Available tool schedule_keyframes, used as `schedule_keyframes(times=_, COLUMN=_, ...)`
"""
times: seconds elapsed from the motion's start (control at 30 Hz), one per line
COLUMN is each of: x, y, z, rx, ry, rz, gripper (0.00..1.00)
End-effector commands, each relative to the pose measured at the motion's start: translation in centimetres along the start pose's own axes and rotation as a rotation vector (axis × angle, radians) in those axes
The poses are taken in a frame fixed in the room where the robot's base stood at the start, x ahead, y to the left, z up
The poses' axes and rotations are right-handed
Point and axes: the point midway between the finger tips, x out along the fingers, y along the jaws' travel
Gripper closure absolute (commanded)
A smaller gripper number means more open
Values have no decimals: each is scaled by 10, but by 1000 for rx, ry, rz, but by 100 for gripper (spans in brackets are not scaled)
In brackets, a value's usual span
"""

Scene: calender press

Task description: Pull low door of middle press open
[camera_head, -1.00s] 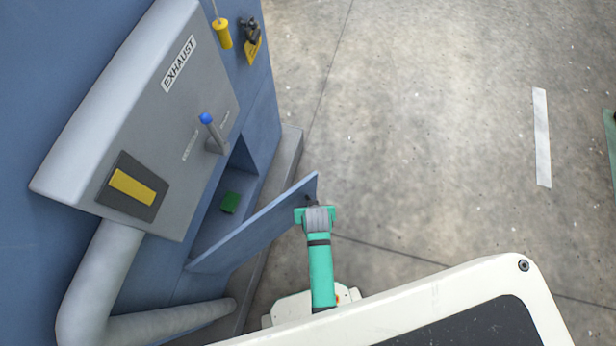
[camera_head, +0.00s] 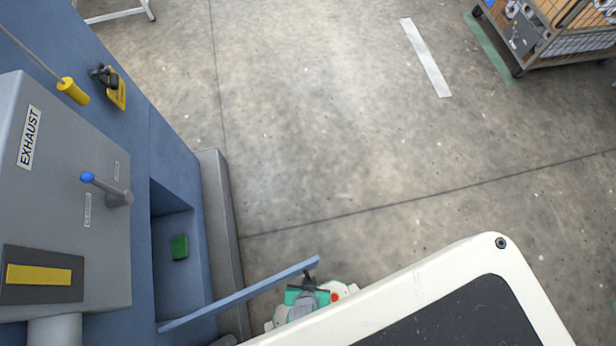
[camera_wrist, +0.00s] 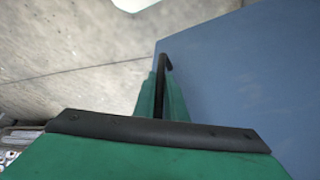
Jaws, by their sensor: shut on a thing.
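The low door (camera_head: 245,293) of the blue press (camera_head: 135,125) stands swung out from its opening, seen nearly edge-on in the head view. Its blue face (camera_wrist: 250,75) fills the right of the wrist view. My gripper (camera_head: 308,283) is at the door's free end, shut on the dark door handle (camera_wrist: 163,65); the handle runs between the green fingers in the wrist view. The open compartment (camera_head: 170,225) shows a green block (camera_head: 180,247) inside. Part of my gripper is hidden behind my white body edge in the head view.
A grey exhaust box (camera_head: 70,200) with a blue-knobbed lever (camera_head: 105,187) juts from the press. A grey plinth (camera_head: 220,220) runs along its foot. The concrete floor to the right is clear up to a wire cart (camera_head: 560,40) at the far right.

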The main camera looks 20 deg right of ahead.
Motion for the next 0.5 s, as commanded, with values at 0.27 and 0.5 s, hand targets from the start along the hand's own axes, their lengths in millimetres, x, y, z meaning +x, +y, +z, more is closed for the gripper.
schedule_keyframes(times=0.27, x=-19, y=21, z=47, rx=135, ry=-5, rz=59, gripper=100)
schedule_keyframes(times=0.5, x=-27, y=27, z=64, rx=190, ry=-2, rz=80, gripper=100)
